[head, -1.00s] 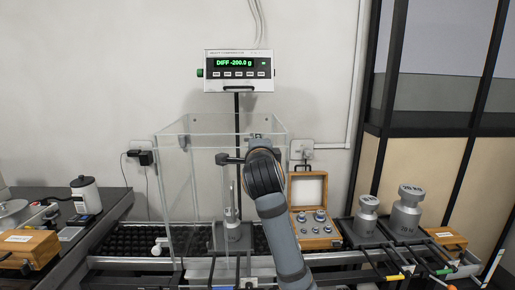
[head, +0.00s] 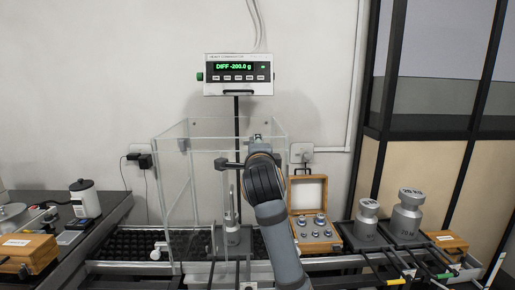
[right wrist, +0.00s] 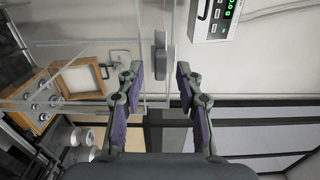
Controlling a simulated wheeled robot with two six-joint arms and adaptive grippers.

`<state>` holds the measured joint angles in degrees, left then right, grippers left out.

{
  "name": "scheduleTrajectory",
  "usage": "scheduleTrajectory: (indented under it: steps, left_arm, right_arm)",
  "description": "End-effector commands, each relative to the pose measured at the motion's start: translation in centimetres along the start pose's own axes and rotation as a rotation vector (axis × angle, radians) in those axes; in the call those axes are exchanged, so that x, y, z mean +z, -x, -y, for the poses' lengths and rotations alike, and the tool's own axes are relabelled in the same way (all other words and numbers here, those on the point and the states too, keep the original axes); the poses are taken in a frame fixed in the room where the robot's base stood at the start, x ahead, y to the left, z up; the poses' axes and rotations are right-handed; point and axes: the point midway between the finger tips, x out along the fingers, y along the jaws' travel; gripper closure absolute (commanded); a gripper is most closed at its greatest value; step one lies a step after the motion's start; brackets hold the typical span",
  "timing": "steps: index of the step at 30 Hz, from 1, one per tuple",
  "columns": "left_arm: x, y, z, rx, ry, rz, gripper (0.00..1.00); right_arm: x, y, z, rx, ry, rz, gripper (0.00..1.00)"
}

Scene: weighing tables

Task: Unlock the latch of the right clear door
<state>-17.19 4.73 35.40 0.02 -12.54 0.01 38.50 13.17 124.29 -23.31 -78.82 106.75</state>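The clear enclosure (head: 163,137) stands around the weighing place, with a metal weight (head: 233,236) inside it. In the right wrist view, a grey latch-like block (right wrist: 160,54) sits at the edge of a clear panel. My right gripper (right wrist: 160,82) is open, its two fingers on either side of the line to that block. The block is ahead of the fingertips, and I see no contact. In the head view my right arm covers the right side of the enclosure and hides the gripper's fingers. My left gripper is not in view.
The display (head: 238,68) above reads DIFF -200.0 g. An open wooden weight case (head: 311,190) and two large weights (head: 366,218) (head: 408,215) stand to the right.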

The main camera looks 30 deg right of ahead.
Motion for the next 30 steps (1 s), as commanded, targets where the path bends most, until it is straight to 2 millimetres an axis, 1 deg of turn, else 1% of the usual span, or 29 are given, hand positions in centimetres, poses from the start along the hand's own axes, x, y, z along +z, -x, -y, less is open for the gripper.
scheduleTrajectory:
  steps: [6, 9, 12, 16, 28, 30]
  left_arm:
    - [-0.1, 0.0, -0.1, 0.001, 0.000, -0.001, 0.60]
    - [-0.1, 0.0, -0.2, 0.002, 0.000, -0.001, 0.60]
    - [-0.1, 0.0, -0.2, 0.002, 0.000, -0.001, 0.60]
    - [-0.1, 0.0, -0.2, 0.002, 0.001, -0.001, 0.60]
    - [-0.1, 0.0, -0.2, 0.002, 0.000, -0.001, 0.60]
    - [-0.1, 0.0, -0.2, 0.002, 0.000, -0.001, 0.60]
  right_arm:
    - [0.1, 4.4, -0.1, 0.003, -0.009, 0.005, 0.64]
    - [0.1, 5.6, -0.1, 0.003, -0.006, 0.004, 0.64]
    - [0.0, 6.3, -0.1, 0.003, -0.003, 0.002, 0.64]
    - [-0.1, 6.6, -0.1, 0.003, -0.001, -0.001, 0.64]
    - [-0.1, 6.6, -0.1, 0.002, 0.000, -0.001, 0.64]
    - [0.0, 6.5, -0.4, 0.008, 0.010, 0.001, 0.64]
